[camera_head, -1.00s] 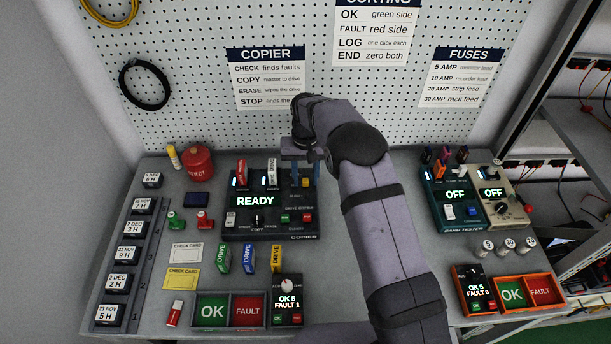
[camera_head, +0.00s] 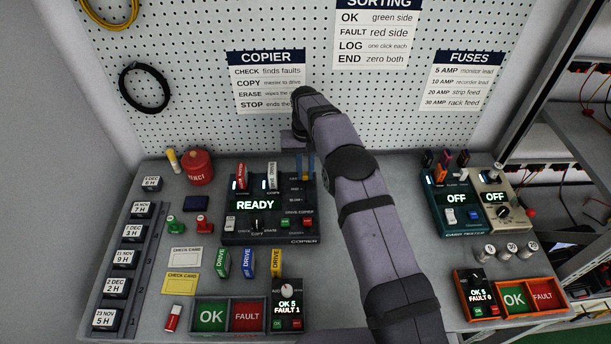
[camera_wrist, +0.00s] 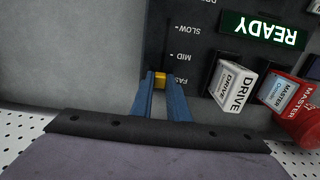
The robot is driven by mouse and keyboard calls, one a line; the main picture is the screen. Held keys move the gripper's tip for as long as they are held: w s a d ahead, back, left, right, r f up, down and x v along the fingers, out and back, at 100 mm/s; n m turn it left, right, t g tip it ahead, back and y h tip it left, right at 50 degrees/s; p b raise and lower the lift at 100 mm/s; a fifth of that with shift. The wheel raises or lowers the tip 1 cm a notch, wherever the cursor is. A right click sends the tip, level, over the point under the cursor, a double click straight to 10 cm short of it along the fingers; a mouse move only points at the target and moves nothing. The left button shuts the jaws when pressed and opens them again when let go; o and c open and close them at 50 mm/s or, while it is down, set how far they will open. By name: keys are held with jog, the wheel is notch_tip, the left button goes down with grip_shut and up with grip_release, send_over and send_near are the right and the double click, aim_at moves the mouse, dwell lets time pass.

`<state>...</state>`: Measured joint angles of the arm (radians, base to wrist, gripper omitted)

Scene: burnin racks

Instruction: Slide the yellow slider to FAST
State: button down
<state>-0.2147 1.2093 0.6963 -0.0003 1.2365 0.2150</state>
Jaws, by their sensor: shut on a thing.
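The yellow slider (camera_wrist: 160,81) shows in the wrist view on the right-hand strip of the dark copier (camera_head: 243,237). It is level with the FAST label (camera_wrist: 187,80), past the MID and SLOW labels. My gripper (camera_wrist: 160,88) is shut on the slider, with a blue finger on each side of it. In the head view my gripper (camera_head: 307,170) is at the top right corner of the copier, and the slider cannot be made out there.
A white drive (camera_head: 271,176) and a red master (camera_head: 241,176) stand in the copier beside my gripper. The copier display (camera_head: 255,205) reads READY. The pegboard (camera_head: 210,90) rises close behind. Bare bench lies right of the copier.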

aim_at(306, 172)
jog(key=shift+w+r, duration=0.15)
jog(key=shift+w, duration=0.15)
jog(key=c, duration=1.7)
grip_release()
jog(key=shift+r+b, duration=0.85)
jog(key=shift+r, duration=2.75)
